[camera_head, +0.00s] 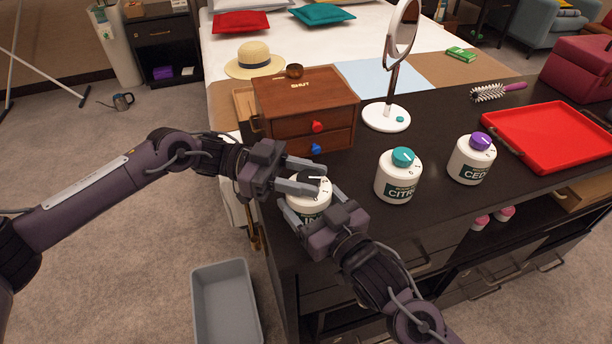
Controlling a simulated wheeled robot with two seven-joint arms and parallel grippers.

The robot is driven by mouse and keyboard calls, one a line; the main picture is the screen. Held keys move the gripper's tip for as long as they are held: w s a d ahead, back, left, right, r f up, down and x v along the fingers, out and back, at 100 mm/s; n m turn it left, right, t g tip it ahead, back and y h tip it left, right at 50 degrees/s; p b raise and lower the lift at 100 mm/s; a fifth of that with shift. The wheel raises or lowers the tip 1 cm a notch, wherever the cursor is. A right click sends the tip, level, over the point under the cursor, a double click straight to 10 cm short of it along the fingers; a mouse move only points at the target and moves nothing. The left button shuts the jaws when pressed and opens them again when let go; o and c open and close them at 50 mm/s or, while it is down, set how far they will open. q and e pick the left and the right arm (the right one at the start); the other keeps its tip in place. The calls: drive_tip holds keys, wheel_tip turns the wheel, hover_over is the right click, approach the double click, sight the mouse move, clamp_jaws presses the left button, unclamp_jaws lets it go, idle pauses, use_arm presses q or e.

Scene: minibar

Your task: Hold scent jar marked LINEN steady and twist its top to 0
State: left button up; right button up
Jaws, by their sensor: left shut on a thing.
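The white LINEN scent jar (308,208) stands upright near the front left edge of the dark counter. Its dark green label is partly hidden, with only part of the name showing. Its black top (311,176) has marks around it on the white shoulder; I cannot read its setting. My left gripper (321,179) comes in from the left and is shut on the black top, one finger on the far side and one on the near side. My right gripper (311,206) reaches up from the lower right, with its fingers on either side of the jar body, shut on it.
A white jar with a teal top (396,178) and one with a purple top (471,160) stand to the right. A wooden drawer box (290,100) and a round mirror's base (376,119) stand behind. A red tray (545,130) lies far right. A grey bin (222,275) is below left.

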use_arm(q)
drive_tip(key=shift+f+m+g+y, duration=0.1)
drive_tip(key=shift+m+g+y, duration=0.2)
drive_tip(key=shift+m+g, duration=0.45)
drive_tip(key=o, duration=1)
drive_tip(key=v, duration=1.2)
drive_tip(key=shift+w, duration=0.15)
